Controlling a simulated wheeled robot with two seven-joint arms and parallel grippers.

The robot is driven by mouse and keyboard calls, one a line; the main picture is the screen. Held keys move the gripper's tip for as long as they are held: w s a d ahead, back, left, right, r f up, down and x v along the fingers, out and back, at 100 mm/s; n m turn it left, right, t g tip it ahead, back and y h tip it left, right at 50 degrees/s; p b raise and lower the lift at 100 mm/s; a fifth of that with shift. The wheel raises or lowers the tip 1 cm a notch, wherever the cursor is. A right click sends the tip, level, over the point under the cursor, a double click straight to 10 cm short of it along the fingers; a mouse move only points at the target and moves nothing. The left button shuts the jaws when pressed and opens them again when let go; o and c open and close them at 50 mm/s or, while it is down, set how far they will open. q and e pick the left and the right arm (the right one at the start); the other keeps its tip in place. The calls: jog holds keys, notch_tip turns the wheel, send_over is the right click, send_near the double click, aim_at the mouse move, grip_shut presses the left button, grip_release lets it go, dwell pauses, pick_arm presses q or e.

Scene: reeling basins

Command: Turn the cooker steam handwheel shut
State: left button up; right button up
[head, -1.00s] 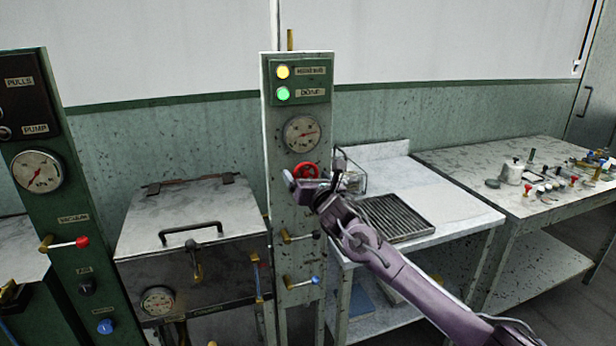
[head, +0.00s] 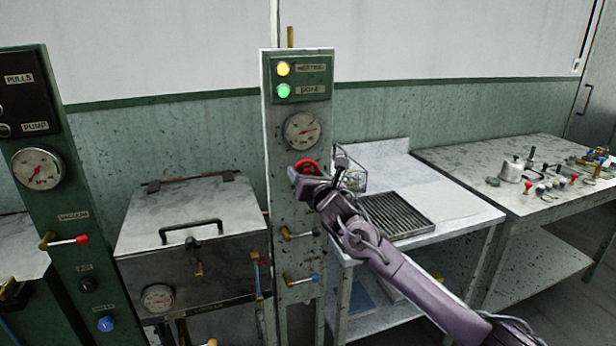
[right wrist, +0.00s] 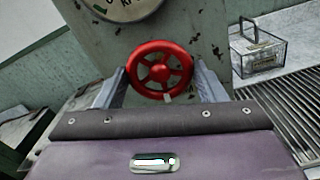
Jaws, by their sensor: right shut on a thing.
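The red cooker steam handwheel (head: 306,167) is on the grey-green post (head: 283,215), below a round gauge (head: 302,131). In the head view my right gripper partly covers it. In the right wrist view the spoked wheel (right wrist: 160,70) shows whole, with a finger at each side of its rim. My right gripper (right wrist: 163,84) is shut on the wheel. In the head view my right gripper (head: 308,176) reaches it from the lower right. My left gripper is not in view.
A yellow lamp (head: 283,69) and a green lamp (head: 283,91) are lit above the gauge. Blue-tipped and dark-tipped levers stick out below the wheel. A metal cooker box (head: 190,225) stands left.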

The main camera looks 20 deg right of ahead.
jog(key=m+p, duration=0.2)
jog(key=m, duration=2.4)
jog(key=shift+m, duration=0.3)
jog(key=shift+m+p, duration=1.15)
jog(key=shift+m, duration=3.05)
jog(key=shift+f, duration=0.1)
jog(key=o, duration=1)
jog(key=shift+s, duration=0.1)
